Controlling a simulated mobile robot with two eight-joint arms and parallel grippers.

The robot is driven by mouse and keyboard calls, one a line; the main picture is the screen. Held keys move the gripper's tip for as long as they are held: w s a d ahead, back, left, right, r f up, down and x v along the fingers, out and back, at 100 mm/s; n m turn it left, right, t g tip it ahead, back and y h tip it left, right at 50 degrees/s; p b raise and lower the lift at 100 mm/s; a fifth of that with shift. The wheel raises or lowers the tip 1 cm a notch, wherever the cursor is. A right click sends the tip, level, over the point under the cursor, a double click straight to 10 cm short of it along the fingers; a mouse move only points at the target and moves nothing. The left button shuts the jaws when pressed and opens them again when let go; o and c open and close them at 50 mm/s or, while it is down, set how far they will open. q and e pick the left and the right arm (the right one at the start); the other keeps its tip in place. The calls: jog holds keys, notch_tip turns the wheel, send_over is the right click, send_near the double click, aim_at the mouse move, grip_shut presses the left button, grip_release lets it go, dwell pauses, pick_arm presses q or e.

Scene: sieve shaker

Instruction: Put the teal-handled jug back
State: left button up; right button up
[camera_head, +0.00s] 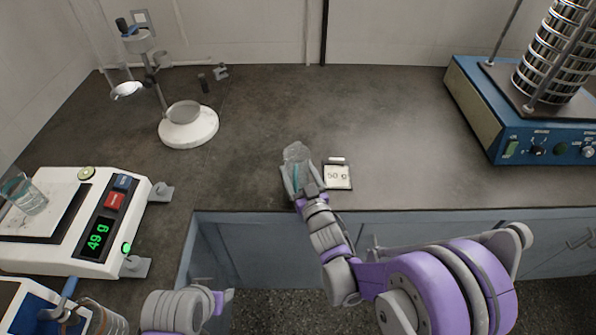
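The clear jug (297,153) with a teal handle is on the bench near its front edge, left of the 50 g card. My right gripper (299,177) is at the jug's near side, with its fingers apart on either side of the teal handle (296,177). The fingers look open around the handle; whether they touch it is hard to see. The jug appears upright, and its base is partly hidden. My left gripper (224,300) is low in front of the bench, away from the jug; its fingers are too unclear to judge.
A white balance (75,255) reading 49 g carries a clear vessel (24,196) at left. The 50 g card (338,177) lies beside the jug. A white-based stand (188,128) is at the back left. A blue sieve shaker (490,115) stands right. The bench centre is clear.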

jog(key=shift+f, duration=0.1)
jog(key=o, duration=1.3)
jog(key=shift+f, duration=0.15)
jog(key=shift+c, duration=0.2)
jog(key=shift+o, duration=1.4)
